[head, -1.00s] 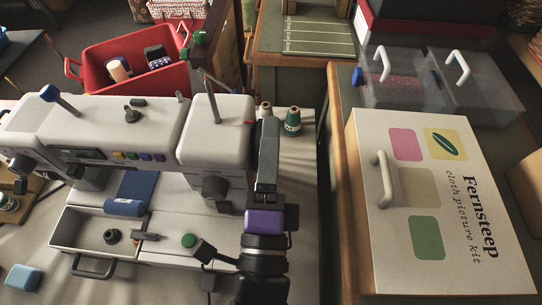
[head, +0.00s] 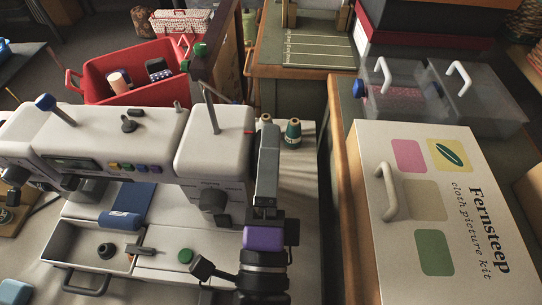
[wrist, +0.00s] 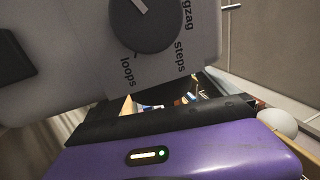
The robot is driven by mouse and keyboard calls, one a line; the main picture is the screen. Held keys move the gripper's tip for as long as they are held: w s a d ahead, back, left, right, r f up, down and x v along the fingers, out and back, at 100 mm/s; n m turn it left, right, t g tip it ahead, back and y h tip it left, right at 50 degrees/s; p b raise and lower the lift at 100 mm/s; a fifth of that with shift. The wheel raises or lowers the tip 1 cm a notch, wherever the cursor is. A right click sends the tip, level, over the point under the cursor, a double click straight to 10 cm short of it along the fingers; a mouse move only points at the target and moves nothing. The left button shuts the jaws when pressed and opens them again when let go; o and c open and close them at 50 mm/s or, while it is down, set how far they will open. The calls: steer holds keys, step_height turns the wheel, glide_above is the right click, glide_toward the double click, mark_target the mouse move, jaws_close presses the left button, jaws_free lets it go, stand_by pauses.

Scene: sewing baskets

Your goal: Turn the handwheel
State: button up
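The white sewing machine (head: 100,135) stands on the table at the left in the head view. Its dark front dial (head: 213,200) shows there and, close up, in the wrist view (wrist: 150,22) beside the words "steps" and "loops". My gripper (head: 266,128) is upright right beside the machine's right end. I cannot make out a handwheel; that end is largely covered by my gripper. Whether my gripper touches anything there is unclear. The fingers are seen edge-on, so their opening does not show.
Thread spools (head: 292,133) stand just behind my gripper. An open drawer (head: 88,250) is in front of the machine. A red basket (head: 120,92) is behind it. The Fernsteep box (head: 455,270) and clear bins (head: 485,105) fill the right side.

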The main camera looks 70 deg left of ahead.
steer(key=b+v, duration=0.2)
steer(key=v, duration=0.5)
steer(key=shift+s+d, duration=0.2)
steer(key=shift+d, duration=0.15)
steer(key=shift+d, duration=0.1)
